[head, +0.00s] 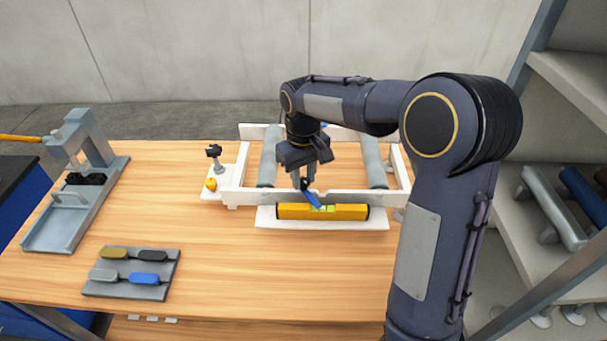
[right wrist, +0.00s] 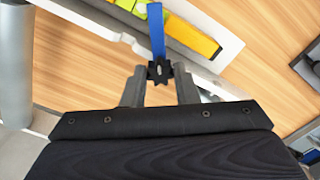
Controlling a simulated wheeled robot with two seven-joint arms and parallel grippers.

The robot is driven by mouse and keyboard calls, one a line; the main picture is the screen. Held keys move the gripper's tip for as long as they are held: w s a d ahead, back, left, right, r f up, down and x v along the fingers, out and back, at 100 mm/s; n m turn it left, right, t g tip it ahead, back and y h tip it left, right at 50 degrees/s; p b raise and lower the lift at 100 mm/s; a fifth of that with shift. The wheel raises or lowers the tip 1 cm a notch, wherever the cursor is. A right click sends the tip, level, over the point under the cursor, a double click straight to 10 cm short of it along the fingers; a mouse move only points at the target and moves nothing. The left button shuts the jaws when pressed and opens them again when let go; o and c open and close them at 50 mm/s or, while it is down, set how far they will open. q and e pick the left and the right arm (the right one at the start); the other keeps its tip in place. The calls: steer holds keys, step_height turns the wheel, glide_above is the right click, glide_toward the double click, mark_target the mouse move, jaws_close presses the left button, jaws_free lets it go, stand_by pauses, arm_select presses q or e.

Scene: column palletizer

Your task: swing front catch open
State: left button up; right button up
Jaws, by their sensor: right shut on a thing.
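The front catch is a blue lever (head: 315,200) at the front rail (head: 350,196) of a white frame. It lies slanted, its free end over a yellow spirit level (head: 295,211). In the right wrist view the blue lever (right wrist: 157,32) runs up from a black star-shaped knob (right wrist: 160,72). My right gripper (head: 304,184) reaches down to the rail from above. Its two fingers are shut on the front catch at the black knob, as the right wrist view shows. The gripper partly hides the knob in the head view. My left gripper is not in view.
Grey rollers (head: 269,157) lie across the frame. A post with a black knob (head: 214,152) stands at its left. A grey tool board (head: 133,290) and a grey stand (head: 62,225) are on the left of the wooden table (head: 230,285). The table's front middle is clear.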

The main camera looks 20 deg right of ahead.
mark_target(304, 181)
stand_by(0.3)
steer(key=o, duration=1)
step_height(304, 181, up, 8)
steer(key=shift+f, duration=0.15)
